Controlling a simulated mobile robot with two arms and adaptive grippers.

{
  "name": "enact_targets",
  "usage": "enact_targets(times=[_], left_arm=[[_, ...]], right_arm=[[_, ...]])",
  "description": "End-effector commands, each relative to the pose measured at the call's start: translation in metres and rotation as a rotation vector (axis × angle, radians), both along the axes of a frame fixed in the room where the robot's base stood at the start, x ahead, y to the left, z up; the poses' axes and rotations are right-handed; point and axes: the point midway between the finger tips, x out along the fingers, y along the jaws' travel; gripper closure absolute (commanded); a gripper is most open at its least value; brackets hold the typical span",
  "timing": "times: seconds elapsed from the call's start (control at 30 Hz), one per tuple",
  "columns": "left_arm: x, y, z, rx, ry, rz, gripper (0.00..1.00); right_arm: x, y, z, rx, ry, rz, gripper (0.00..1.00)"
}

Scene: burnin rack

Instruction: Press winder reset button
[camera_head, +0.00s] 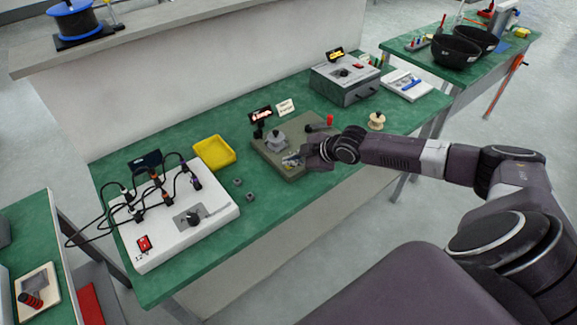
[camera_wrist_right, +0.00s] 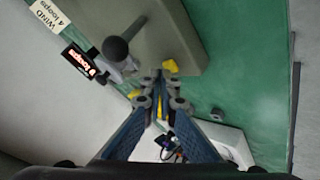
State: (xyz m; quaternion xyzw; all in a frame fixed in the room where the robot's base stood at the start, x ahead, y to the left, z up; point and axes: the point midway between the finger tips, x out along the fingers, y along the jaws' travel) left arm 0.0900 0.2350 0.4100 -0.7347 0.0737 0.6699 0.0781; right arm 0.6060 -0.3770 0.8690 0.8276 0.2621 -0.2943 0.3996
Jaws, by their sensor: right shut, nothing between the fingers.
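The winder is a grey-green box (camera_head: 270,163) on the green bench, with a grey spindle (camera_head: 277,140) and a small lit loop display (camera_head: 261,115) behind it. In the wrist view its grey body (camera_wrist_right: 165,30), a black knob (camera_wrist_right: 115,49) and the display (camera_wrist_right: 80,60) show. A small yellow part (camera_wrist_right: 170,66) shows at the winder's edge just beyond my fingertips; I cannot tell whether it is the reset button or whether I touch it. My right gripper (camera_head: 296,159) is shut and empty at the winder's front right; its fingers (camera_wrist_right: 160,82) also show in the wrist view. My left gripper is out of view.
A white box (camera_head: 165,233) with cables and a red switch stands at the left. A yellow tray (camera_head: 214,153) lies behind it. A grey instrument (camera_head: 343,80) stands at the back right. A wooden spool (camera_head: 376,121) sits near my right forearm. A wall bounds the bench's back.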

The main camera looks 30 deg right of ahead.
Motion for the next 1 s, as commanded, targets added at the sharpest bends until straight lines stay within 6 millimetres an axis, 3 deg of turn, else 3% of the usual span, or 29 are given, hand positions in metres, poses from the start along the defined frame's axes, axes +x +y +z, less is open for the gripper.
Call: enact_targets(times=[0.57,1.0], left_arm=[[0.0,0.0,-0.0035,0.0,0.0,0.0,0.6],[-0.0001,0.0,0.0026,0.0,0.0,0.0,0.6]], right_arm=[[-0.0004,0.0,-0.0083,0.0,0.001,0.0,1.0],[-0.0007,-0.0003,-0.0023,-0.001,0.003,0.0,1.0]])
